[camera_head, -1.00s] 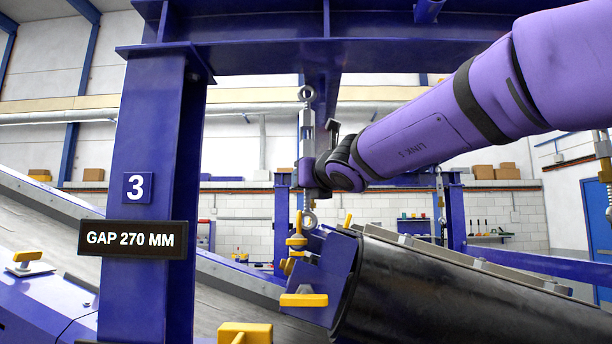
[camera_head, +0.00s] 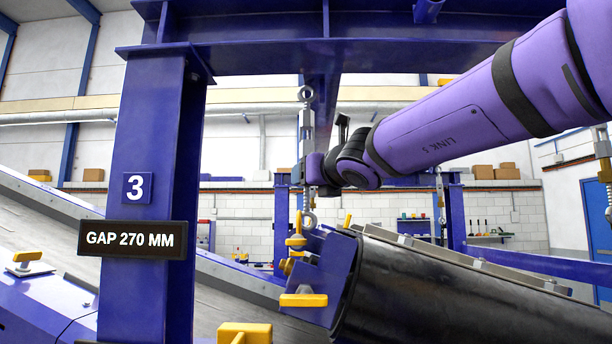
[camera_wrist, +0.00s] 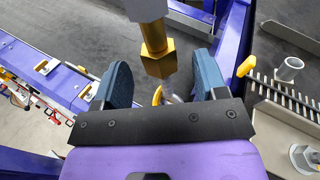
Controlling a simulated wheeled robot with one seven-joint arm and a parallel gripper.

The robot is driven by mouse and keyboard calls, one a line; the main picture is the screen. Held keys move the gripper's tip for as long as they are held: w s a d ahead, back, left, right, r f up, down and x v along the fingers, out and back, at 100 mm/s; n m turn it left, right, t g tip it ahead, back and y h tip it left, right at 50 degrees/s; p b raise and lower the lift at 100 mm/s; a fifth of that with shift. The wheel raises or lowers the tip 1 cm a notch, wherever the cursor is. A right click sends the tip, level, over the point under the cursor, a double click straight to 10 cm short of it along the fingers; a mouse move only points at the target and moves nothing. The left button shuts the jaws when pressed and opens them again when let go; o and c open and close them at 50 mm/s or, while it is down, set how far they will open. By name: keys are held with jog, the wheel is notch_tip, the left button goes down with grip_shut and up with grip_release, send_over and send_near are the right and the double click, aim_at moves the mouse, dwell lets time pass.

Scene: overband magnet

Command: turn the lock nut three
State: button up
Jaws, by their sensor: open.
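The brass hex lock nut (camera_wrist: 158,65) sits on a threaded rod below a silver turnbuckle body (camera_wrist: 146,8) in the wrist view. My gripper (camera_wrist: 163,80) is open, with one blue-grey finger on each side of the nut and a visible gap to both. The nut stands nearer the far ends of the fingers. In the head view the hanging turnbuckle (camera_head: 306,122) runs down from an upper eye to a lower eye (camera_head: 309,220). My gripper (camera_head: 314,172) is beside its lower part and hides the nut there. The blue post carries a plate "3" (camera_head: 137,187).
A display (camera_head: 133,239) reads "GAP 270 MM". The black magnet drum (camera_head: 440,295) lies below my arm, with a blue bracket (camera_head: 330,270) and yellow handles (camera_head: 303,300). A blue beam (camera_head: 400,55) crosses above. A second hanger (camera_head: 606,165) is at the right edge.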

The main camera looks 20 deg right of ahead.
jog(key=shift+s+d, duration=0.2)
jog(key=shift+s, duration=1)
jog(key=shift+s+d, duration=0.2)
jog(key=shift+s, duration=0.95)
jog(key=o, duration=0.6)
jog(key=shift+c, duration=0.2)
jog(key=shift+s, duration=0.1)
jog(key=s+d, duration=0.1)
jog(key=s, duration=0.9)
jog(key=shift+s+d, duration=0.25)
jog(key=shift+d, duration=0.1)
